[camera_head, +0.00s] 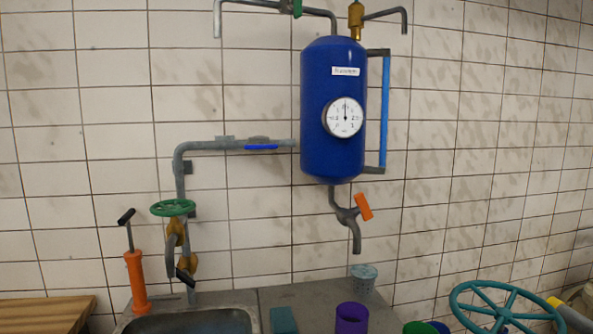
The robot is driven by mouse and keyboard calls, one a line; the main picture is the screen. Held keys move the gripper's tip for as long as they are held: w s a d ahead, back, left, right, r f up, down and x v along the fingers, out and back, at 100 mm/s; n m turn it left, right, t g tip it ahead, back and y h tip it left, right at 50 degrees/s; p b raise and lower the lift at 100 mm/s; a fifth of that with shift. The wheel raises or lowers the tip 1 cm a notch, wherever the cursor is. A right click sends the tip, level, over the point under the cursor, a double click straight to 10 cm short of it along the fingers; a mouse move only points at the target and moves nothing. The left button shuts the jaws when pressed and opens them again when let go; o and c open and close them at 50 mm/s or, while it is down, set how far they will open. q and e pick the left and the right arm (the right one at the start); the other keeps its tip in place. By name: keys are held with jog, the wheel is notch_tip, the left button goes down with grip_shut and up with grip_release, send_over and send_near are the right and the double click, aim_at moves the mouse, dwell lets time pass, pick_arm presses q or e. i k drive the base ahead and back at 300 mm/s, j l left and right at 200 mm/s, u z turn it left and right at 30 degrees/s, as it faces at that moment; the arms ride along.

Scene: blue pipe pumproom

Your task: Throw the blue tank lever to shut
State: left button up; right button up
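The blue tank (333,110) hangs on the tiled wall, with a round white gauge (343,117) on its front. A grey pipe (205,146) runs level into the tank's left side. A small valve with a blue lever (261,147) sits on this pipe just left of the tank. The lever lies level, along the pipe. An orange lever (363,206) sits tilted on the tap (347,214) under the tank. Neither of my grippers shows in the head view.
A grey counter (250,300) with a sink (190,323) lies below. A green handwheel (173,208), an orange hand pump (137,281), a purple cup (352,318) and a large teal wheel (504,312) stand around it. The space before the blue lever looks clear.

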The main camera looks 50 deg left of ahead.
aim_at(261, 146)
jog(key=u, duration=1.75)
